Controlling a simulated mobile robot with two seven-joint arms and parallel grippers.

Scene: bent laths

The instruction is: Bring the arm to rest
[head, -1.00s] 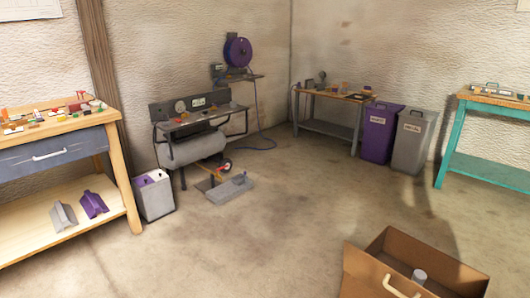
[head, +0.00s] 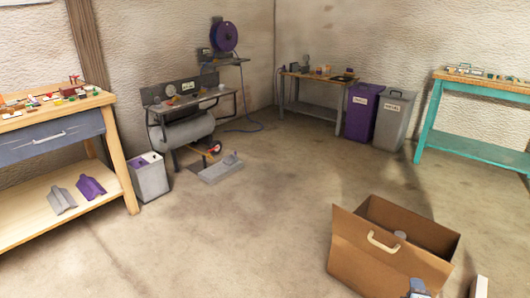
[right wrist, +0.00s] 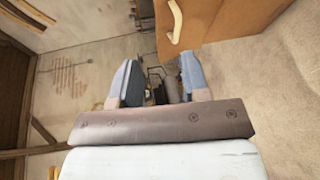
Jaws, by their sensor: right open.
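My right gripper (head: 419,288) shows only in part at the bottom right of the head view, in front of a brown box. In the right wrist view my right gripper (right wrist: 157,80) has its two blue-grey fingers apart, with nothing held between them. My left gripper is not in view.
A wooden workbench (head: 112,160) stands at the left. A compressor (head: 185,133) and a small grey bin (head: 150,180) are near it. Purple (head: 360,112) and grey (head: 393,120) bins stand at the back, and a teal bench (head: 428,118) at the right.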

